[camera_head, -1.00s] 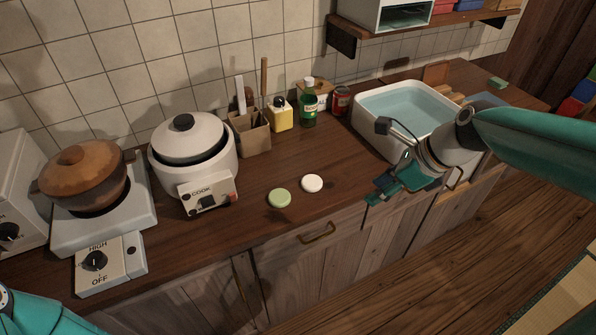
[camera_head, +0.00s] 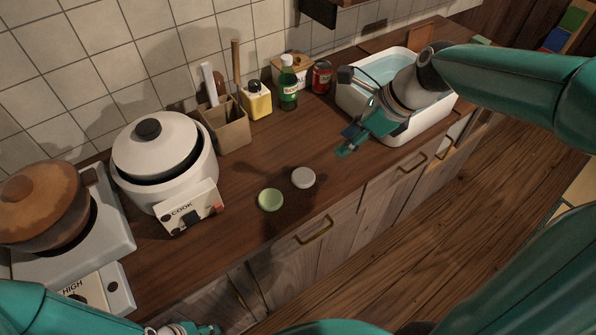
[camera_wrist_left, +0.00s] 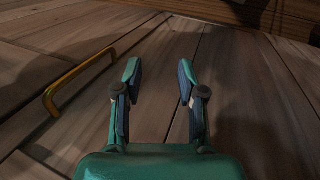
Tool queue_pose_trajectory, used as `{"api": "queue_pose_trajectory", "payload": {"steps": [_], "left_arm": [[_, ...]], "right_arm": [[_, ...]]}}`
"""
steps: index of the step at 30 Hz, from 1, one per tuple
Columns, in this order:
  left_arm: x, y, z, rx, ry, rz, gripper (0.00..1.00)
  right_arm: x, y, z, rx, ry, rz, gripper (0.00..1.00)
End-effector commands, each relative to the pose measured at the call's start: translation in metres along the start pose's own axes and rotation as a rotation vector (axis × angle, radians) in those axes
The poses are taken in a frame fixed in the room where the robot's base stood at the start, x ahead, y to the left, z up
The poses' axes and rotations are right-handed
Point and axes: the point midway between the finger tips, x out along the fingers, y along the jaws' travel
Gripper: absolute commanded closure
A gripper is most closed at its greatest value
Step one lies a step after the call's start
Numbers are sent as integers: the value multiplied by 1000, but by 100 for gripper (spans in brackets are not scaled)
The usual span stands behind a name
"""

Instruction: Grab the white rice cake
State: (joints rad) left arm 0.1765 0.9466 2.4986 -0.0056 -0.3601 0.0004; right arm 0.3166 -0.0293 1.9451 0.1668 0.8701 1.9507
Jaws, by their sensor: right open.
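The white rice cake (camera_head: 303,178) is a small round disc lying flat on the brown counter. A similar green disc (camera_head: 270,200) lies just left of it and nearer the counter's front edge. My right gripper (camera_head: 347,142) is open and empty above the counter, to the right of the white cake and apart from it. My left gripper (camera_wrist_left: 158,68) is open and empty in the left wrist view, facing the wooden cabinet fronts. In the head view only a bit of it shows at the bottom edge.
A white rice cooker (camera_head: 160,150) and a brown pot (camera_head: 42,202) on a stove stand left. A green bottle (camera_head: 288,85), yellow bottle (camera_head: 257,101) and red can (camera_head: 321,77) stand behind. A water-filled sink (camera_head: 405,131) lies right. Counter around the cakes is clear.

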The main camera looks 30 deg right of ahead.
Motion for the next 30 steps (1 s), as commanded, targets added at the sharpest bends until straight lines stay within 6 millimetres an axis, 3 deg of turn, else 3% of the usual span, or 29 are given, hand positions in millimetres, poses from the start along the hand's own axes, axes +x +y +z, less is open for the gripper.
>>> {"api": "queue_pose_trajectory", "payload": {"steps": [6, 15, 30], "left_arm": [[0, 0, 0, 0, -1, 0, 60], [1, 0, 0, 0, 0, 0, 60], [8, -3, 0, 0, 0, 0, 60]], "right_arm": [[2, 0, 3, -6, 0, 4, 58], [10, 1, 4, -7, 1, 7, 9], [104, 2, 3, -8, 2, 9, 9]]}}
